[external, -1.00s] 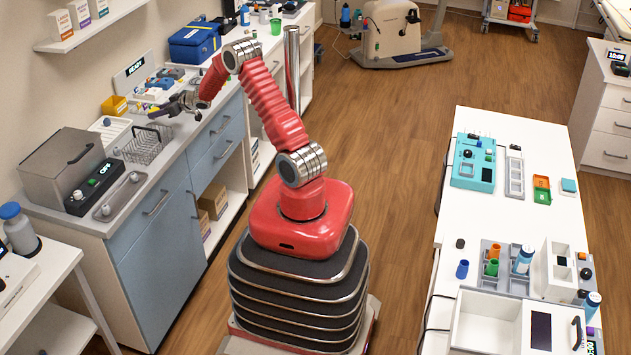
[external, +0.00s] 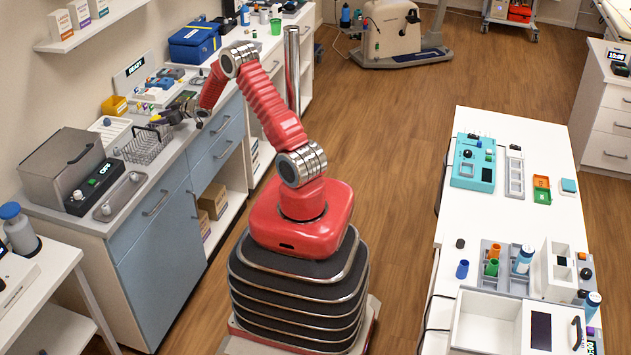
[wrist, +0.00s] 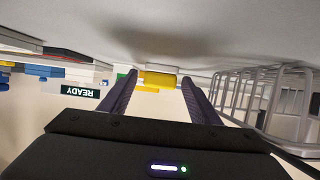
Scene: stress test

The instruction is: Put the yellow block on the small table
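The yellow block (wrist: 158,78) shows in the wrist view just at or beyond my fingertips, between the two fingers, with a narrow gap to each. In the external view, a small yellow patch (external: 155,119) shows at the tip of my gripper (external: 170,114), over the left counter beside the wire rack. My gripper (wrist: 158,82) is open around the block's sides. Whether the block touches the counter is hard to tell. A small white table (external: 62,268) stands at the lower left, with a blue-capped bottle and a white box on it.
The wire rack (external: 147,147) stands close to my gripper and also shows in the wrist view (wrist: 265,97). A yellow bin (external: 115,105) and a READY display (external: 133,70) are behind. A grey metal box (external: 65,165) stands on the counter's near end.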

